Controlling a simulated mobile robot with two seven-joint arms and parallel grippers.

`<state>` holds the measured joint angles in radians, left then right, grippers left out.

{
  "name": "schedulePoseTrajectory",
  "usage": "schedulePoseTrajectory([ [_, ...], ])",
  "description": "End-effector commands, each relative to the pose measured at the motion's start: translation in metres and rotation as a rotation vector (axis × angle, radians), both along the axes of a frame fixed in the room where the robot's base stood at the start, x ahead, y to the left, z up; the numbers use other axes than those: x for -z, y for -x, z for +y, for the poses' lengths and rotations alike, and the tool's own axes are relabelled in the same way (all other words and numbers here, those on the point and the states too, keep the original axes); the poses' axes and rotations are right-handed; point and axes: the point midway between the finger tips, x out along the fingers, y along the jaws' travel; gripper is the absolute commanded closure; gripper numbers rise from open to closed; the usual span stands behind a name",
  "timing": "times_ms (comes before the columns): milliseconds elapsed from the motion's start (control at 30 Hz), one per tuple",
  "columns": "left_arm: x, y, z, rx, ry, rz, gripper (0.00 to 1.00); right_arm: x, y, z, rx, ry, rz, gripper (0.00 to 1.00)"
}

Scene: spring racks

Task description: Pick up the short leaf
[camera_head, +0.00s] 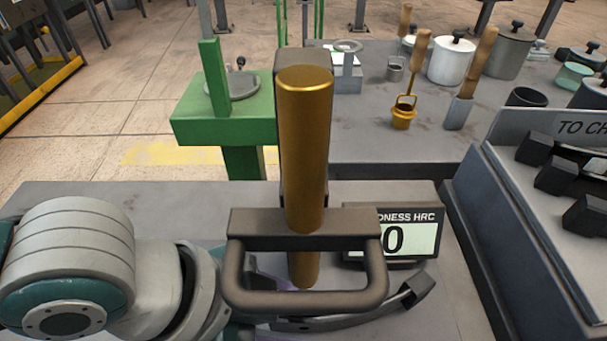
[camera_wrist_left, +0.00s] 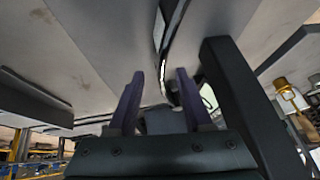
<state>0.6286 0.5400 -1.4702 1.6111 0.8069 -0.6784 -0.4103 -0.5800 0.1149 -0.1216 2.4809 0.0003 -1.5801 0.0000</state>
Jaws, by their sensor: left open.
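A dark, slightly curved steel bar, which looks like the short leaf (camera_head: 345,317), lies on the grey bench in the head view. Its raised right end is below the display. Part of it is hidden behind the dark handle. In the left wrist view the leaf (camera_wrist_left: 173,42) is a dark strip with a bright edge, running toward the space between my fingers. My left gripper (camera_wrist_left: 160,82) is open, its two purple-grey fingers apart. In the head view it is mostly hidden behind the handle, close to the leaf; I cannot tell whether they touch. My right gripper is out of view.
A hardness tester with a brass cylinder (camera_head: 305,130) and dark handle (camera_head: 305,298) stands in front of the leaf. Its display (camera_head: 408,238) reads 0. A rack (camera_head: 515,210) with dark blocks is at right. Pots and tools stand on the rear table (camera_head: 385,145).

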Motion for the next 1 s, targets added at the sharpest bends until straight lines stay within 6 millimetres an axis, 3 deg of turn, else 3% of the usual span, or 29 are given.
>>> schedulePoseTrajectory([
  [167, 0.021, -0.002, -0.012, -0.001, 0.000, 0.001, 0.50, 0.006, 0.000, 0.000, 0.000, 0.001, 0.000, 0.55],
  [467, 0.023, -0.003, -0.014, 0.000, 0.000, 0.000, 0.51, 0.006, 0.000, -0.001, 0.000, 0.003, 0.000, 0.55],
  [900, 0.023, -0.003, -0.014, -0.001, 0.000, 0.001, 1.00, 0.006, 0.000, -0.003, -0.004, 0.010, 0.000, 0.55],
  [1000, 0.023, -0.003, -0.014, 0.000, 0.000, 0.000, 1.00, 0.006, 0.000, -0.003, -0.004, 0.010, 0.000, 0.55],
])
